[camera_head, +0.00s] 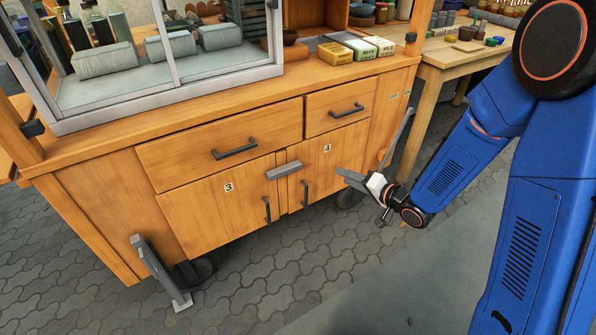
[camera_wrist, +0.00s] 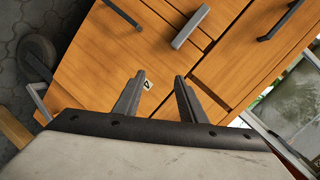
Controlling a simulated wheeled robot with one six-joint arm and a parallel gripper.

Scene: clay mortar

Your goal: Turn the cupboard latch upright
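The cupboard latch (camera_head: 284,170) is a short grey bar on the wooden cupboard front. It lies sideways, roughly level, across the seam between door 3 (camera_head: 215,215) and door 4 (camera_head: 335,155), near their top edges. In the wrist view the latch (camera_wrist: 190,27) shows whole, beyond my fingertips. My gripper (camera_head: 376,142) is to the right of the latch, in front of door 4, apart from it. In the wrist view my gripper (camera_wrist: 160,76) has its two grey fingers spread with nothing between them. The number 4 label appears beside one finger there.
Dark handles stand out on door 3 (camera_head: 267,209), door 4 (camera_head: 305,193), the wide drawer (camera_head: 235,149) and the small drawer (camera_head: 346,111). A glass case (camera_head: 170,65) and boxes (camera_head: 345,50) sit on top. A side table (camera_head: 455,62) stands at right. Paving in front is clear.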

